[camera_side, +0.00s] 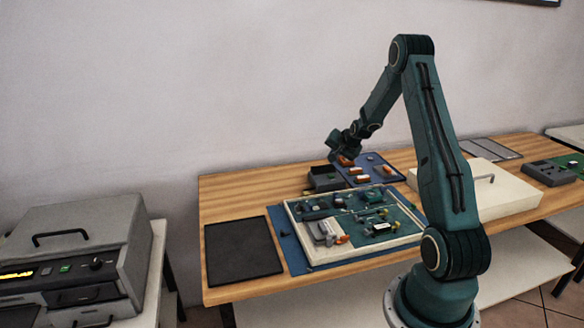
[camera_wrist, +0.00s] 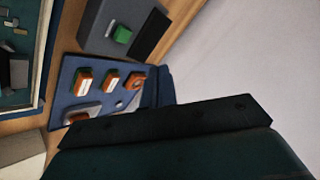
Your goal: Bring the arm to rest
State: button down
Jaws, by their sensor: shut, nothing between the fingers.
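My gripper (camera_side: 341,156) hangs at the end of my raised, bent arm in the side view. It is above the back of the wooden table, near a blue mat with orange and white parts. It is shut and holds nothing that I can see. Its fingertips are small and hard to make out in the side view. In the wrist view, a dark part of my wrist fills the lower right, and the fingers do not show clearly.
The blue mat (camera_wrist: 67,100) carries several orange-and-white parts. A grey box (camera_side: 324,179) stands beside it. A white-framed circuit board (camera_side: 345,259), a black pad (camera_side: 243,248) and a cream case (camera_side: 515,198) lie on the table (camera_side: 228,197). A grey instrument (camera_side: 85,245) stands at far left.

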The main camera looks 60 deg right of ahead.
jog(key=a+r+n+y, duration=0.1)
jog(key=a+r+n, duration=0.2)
jog(key=a+r, duration=0.5)
jog(key=a+r+n+y, duration=0.1)
jog(key=a+r+n, duration=0.25)
jog(key=a, duration=0.75)
jog(key=a+r+n+y, duration=0.1)
jog(key=a+r+n, duration=0.1)
jog(key=a+r, duration=0.65)
jog(key=s+a+n+g+y, duration=0.1)
jog(key=s+a+n, duration=0.7)
jog(key=s+a, duration=1.1)
jog(key=shift+s+g+y, duration=0.3)
jog(key=shift+s+y, duration=0.6)
jog(key=shift+s, duration=0.05)
jog(key=shift+r, duration=0.1)
